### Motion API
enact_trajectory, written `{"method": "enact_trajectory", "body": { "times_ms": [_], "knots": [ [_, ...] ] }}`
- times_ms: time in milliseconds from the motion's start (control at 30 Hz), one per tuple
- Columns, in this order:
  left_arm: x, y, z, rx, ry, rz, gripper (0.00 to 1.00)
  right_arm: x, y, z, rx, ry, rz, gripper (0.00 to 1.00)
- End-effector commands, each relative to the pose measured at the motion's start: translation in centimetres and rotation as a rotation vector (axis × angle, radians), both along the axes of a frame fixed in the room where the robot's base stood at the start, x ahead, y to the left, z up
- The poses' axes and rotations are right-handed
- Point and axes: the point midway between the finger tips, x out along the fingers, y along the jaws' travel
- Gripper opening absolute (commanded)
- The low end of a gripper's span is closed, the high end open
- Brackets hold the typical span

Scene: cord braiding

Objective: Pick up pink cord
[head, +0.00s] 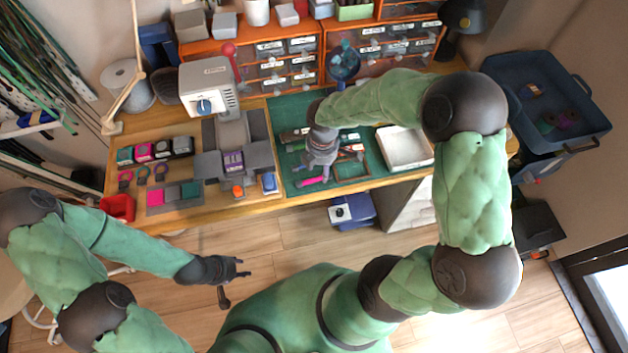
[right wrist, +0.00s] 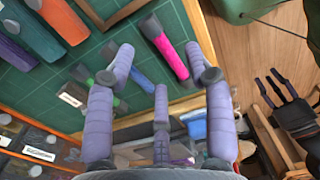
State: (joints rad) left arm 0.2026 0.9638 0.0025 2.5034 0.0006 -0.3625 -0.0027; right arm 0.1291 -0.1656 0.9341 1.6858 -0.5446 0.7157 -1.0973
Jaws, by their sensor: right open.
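A pink cord (head: 313,181) lies near the front edge of a green mat on the workbench. In the right wrist view the pink cord (right wrist: 172,58) is a short, thick piece with a dark grey end, lying between and beyond the fingertips. My right gripper (head: 318,165) is over the mat just behind the cord, fingers spread and empty; they also frame the cord in the right wrist view (right wrist: 160,66). I cannot tell the remaining gap. My left gripper (head: 242,267) hangs over the floor in front of the bench, fingers apart and empty; it also shows in the right wrist view (right wrist: 285,88).
The green mat (head: 290,112) also holds dark, green and blue pieces and a wooden frame (head: 350,168). A white tray (head: 405,148) stands to the right. Drawer units (head: 288,62) line the back. A red bin (head: 118,207) is at the left corner.

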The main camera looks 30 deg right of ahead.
Motion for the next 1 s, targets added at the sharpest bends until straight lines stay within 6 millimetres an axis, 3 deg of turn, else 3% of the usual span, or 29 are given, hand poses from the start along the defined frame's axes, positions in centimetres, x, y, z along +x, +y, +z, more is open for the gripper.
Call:
{"method": "enact_trajectory", "body": {
  "times_ms": [233, 533, 567, 733, 1000],
  "knots": [
    [0.0, 0.0, -2.2, 0.0, 0.0, 0.0, 0.4, 0.1, 0.0, -3.8, 0.001, 0.003, 0.001, 0.53],
    [0.0, 0.0, -2.3, 0.0, 0.0, 0.0, 0.4, 0.2, 0.0, -4.3, 0.001, 0.0, 0.001, 0.53],
    [0.0, 0.0, -2.3, 0.0, 0.0, 0.0, 0.4, 0.2, 0.0, -4.3, 0.001, 0.0, 0.001, 0.5],
    [0.0, 0.0, -2.3, 0.0, 0.0, 0.0, 0.4, 0.1, 0.0, -4.3, 0.001, 0.001, 0.001, 0.02],
    [0.0, 0.0, -2.3, 0.0, 0.0, 0.0, 0.4, 0.1, 0.0, -4.3, 0.001, 0.001, 0.0, 0.0]
  ]
}}
